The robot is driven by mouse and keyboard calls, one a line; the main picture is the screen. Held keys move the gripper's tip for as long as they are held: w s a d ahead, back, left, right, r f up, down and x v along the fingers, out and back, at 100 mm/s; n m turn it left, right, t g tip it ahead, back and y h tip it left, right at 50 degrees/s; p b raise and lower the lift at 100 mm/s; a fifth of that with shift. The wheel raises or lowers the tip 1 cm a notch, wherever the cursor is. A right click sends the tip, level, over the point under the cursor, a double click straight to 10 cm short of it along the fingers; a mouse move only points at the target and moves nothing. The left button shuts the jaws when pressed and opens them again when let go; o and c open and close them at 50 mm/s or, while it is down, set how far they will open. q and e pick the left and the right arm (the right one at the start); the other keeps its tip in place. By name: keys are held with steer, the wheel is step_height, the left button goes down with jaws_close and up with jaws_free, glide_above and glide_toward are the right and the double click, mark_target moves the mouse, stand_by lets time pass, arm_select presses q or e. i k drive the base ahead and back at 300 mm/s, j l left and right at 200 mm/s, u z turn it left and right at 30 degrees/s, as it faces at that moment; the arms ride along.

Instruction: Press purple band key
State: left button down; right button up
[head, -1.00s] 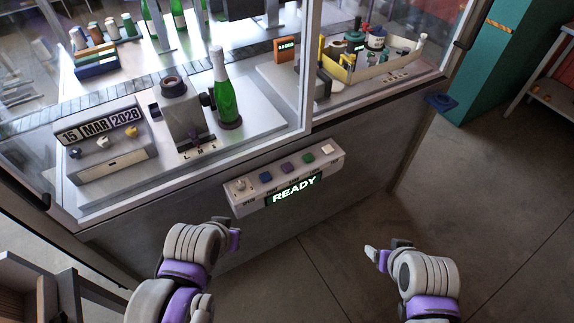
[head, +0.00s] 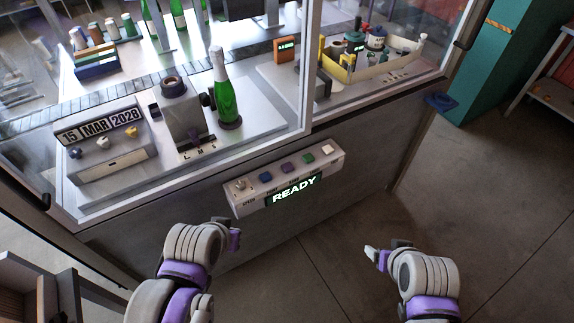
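The purple key (head: 287,168) sits on the sloped top of a pale control box (head: 243,206) fixed to the front of the machine. It lies between a blue key (head: 265,177) and a green key (head: 308,158). A lit READY display (head: 294,190) is on the box's front face. My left gripper (head: 235,237) is in front of and below the box's left end, apart from it. My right gripper (head: 377,253) is lower right of the box, also apart from it. The fingers of both are too small and turned to tell their opening.
A white key (head: 328,149) and a knob (head: 240,185) are at the box's ends. Behind the frame stand a green bottle (head: 225,100) and a date panel (head: 99,132). A blue pad (head: 440,101) juts out at right. The floor between my arms is clear.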

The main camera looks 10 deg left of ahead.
mark_target(287, 167)
steer(key=i+l+u, duration=0.25)
steer(key=l, duration=0.15)
steer(key=l+u, duration=0.25)
steer(key=l, duration=0.2)
steer(key=i+l+u, duration=0.1)
steer(key=l+u, duration=0.15)
steer(key=l, duration=0.2)
